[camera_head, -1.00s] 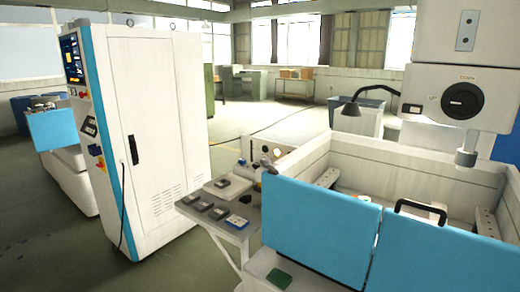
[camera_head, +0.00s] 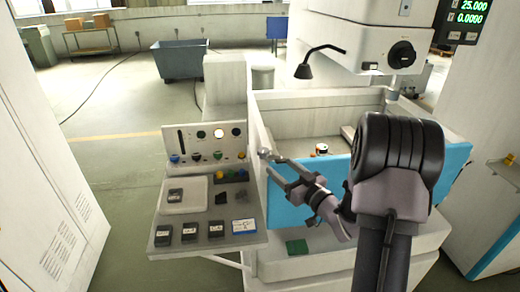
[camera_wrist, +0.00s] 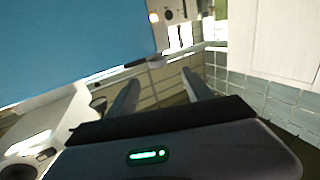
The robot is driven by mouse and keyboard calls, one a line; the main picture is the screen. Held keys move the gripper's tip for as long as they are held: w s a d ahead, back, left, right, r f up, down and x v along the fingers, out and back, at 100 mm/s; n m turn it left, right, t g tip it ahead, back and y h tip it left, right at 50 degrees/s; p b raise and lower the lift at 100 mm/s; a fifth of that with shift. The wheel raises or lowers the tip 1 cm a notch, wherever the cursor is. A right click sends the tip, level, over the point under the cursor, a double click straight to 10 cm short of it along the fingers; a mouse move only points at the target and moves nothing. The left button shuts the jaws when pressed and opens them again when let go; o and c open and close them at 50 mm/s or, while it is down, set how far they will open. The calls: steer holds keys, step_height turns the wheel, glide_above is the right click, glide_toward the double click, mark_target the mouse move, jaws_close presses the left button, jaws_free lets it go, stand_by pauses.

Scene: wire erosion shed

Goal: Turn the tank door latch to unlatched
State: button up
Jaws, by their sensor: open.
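The blue tank door (camera_head: 288,208) forms the front of the white tank at the middle right of the head view. It also fills the upper left of the wrist view (camera_wrist: 70,45). My gripper (camera_head: 278,167) is open and appears empty, over the door's left end by the tank's corner. A grey ball-ended knob (camera_head: 264,153) shows just beyond its fingertips; I cannot tell whether it is the latch or whether they touch. My arm hides the middle of the door, and I cannot make out the latch's position. In the wrist view, both fingers (camera_wrist: 160,90) are apart.
A side table (camera_head: 248,236) with several small blocks and a knobbed panel (camera_head: 205,143) stands left of the tank. A green pad (camera_head: 297,246) lies on the ledge below the door. A black lamp (camera_head: 304,70) overhangs the tank. The floor between the left cabinet and table is clear.

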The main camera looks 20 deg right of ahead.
mark_target(267, 155)
steer(key=w, duration=0.3)
steer(key=w+a, duration=0.1)
steer(key=w, duration=0.7)
steer(key=shift+w+a, duration=0.15)
steer(key=shift+c, duration=0.2)
jaws_close()
